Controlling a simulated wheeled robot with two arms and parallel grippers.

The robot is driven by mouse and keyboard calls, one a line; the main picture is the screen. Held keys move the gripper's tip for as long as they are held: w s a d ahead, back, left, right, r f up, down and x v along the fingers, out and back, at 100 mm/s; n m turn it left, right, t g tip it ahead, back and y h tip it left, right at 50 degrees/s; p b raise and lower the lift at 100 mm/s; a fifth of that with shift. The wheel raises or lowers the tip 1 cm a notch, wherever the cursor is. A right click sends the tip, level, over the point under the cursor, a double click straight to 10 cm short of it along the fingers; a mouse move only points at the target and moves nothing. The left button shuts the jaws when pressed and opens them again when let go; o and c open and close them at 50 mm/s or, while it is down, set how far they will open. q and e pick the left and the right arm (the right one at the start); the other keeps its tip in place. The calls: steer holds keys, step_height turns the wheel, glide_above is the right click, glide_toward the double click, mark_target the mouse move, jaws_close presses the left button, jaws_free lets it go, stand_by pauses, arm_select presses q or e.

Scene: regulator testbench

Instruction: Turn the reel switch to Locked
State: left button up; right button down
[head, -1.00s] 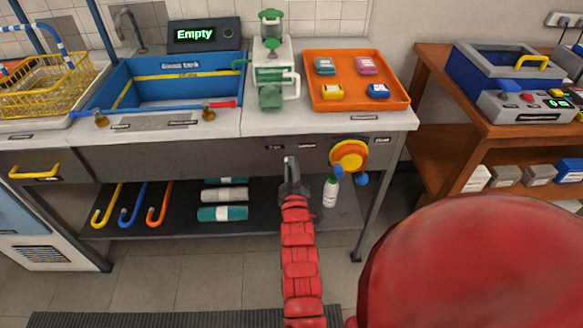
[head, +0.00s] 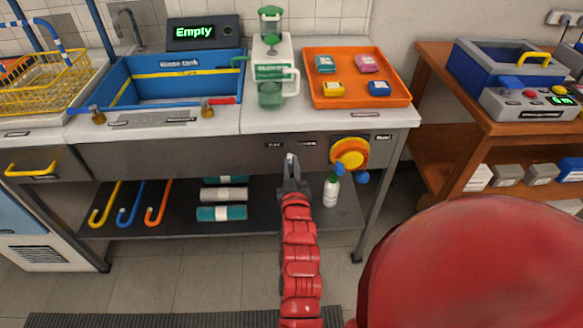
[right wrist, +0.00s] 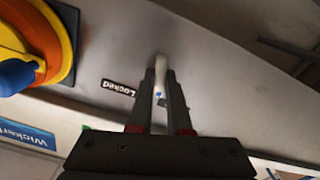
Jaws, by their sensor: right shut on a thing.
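The reel switch has a small white lever (right wrist: 161,72) on the grey front panel under the worktop. My right gripper (head: 291,170) is at the panel, below the two small labels. In the right wrist view its fingers (right wrist: 160,88) are shut around the lever. In that view the "Locked" label (right wrist: 118,87) is upside down, left of the lever. In the head view this is the right-hand label (head: 307,146). The other label (head: 274,145) is too small to read. The fingers partly hide the lever, so its exact setting is unclear. My left gripper is not in view.
A yellow and orange reel (head: 349,153) with a blue knob is on the panel, right of the switch. A white spray bottle (head: 331,189) stands on the shelf below, close to my right gripper. An orange tray (head: 358,100) sits on the worktop above.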

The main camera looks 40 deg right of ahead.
steer(key=m+b, duration=0.1)
steer(key=m, duration=0.5)
steer(key=shift+f+m, duration=0.1)
steer(key=shift+m, duration=0.2)
steer(key=m+b, duration=0.2)
steer(key=m, duration=0.3)
steer(key=shift+d+m, duration=0.1)
steer(key=shift+m, duration=0.3)
steer(key=c, duration=0.9)
jaws_free()
steer(key=shift+o, duration=0.2)
steer(key=shift+s, duration=0.1)
